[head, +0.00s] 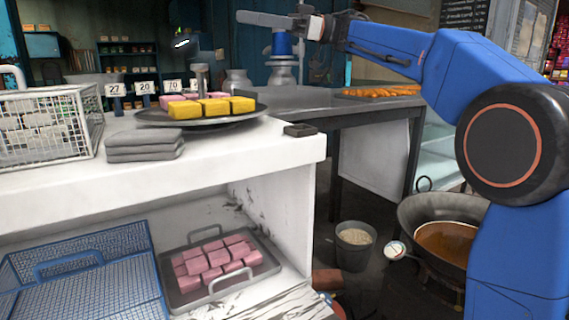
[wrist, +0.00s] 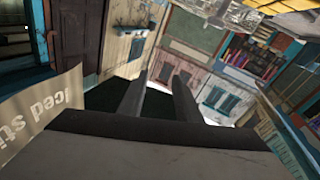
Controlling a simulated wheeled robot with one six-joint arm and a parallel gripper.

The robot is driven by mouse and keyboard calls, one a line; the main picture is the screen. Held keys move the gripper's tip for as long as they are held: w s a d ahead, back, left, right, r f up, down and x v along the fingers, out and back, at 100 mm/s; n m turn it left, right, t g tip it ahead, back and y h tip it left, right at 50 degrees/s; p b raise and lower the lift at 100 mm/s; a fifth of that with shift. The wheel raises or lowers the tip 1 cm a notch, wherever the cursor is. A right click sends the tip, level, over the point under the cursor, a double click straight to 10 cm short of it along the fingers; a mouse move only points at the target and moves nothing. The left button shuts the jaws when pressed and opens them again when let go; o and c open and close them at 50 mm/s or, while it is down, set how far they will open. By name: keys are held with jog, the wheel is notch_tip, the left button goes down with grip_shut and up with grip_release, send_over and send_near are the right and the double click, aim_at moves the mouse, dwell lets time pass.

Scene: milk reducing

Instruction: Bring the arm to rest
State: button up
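My blue arm (head: 440,70) is raised on the right of the head view, reaching left above the counters. My gripper (head: 262,19) is at its end, high up and pointing left, with nothing touching it. In the wrist view the two dark fingers of my gripper (wrist: 160,78) stand apart with nothing between them. That view looks out at building fronts, tilted in the picture.
A white counter (head: 235,158) bears a round tray (head: 215,122) of yellow and pink blocks, grey cloths (head: 143,146) and a wire basket (head: 45,128). Below are a blue basket (head: 85,275) and a tray of pink blocks (head: 262,270). A wok (head: 415,212) stands near my arm.

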jog(key=w+d+r+m+t+y, duration=0.35)
jog(key=d+r+m+t, duration=0.2)
jog(key=t, duration=0.65)
jog(key=w+d+f+m+t+h, duration=0.2)
jog(key=d+f+m+t+h, duration=0.1)
jog(key=d+m+t+h, duration=0.55)
jog(key=s+d+f+m+t+h, duration=0.1)
jog(key=s+d+f+m+h, duration=0.1)
jog(key=d+f+m+h, duration=0.5)
jog(key=s+d+f+m+t+h, duration=0.15)
jog(key=d+f+h, duration=0.35)
jog(key=d+f, duration=0.6)
jog(key=s+d+f+m+g+h, duration=0.1)
jog(key=s+d+f+g+h, duration=0.15)
jog(key=s+f, duration=0.65)
jog(key=s+d+f+m+g+h, duration=0.1)
jog(key=s+d+f+g, duration=0.3)
jog(key=f, duration=0.9)
jog(key=s+a+f+n+g+y, duration=0.1)
jog(key=s+f+g, duration=0.6)
jog(key=s+f, duration=1.2)
jog(key=shift+s+a+f+y, duration=0.25)
jog(key=shift+s+a+y, duration=0.1)
jog(key=shift+s+a, duration=0.55)
jog(key=shift+d+n, duration=0.15)
jog(key=shift+n, duration=0.1)
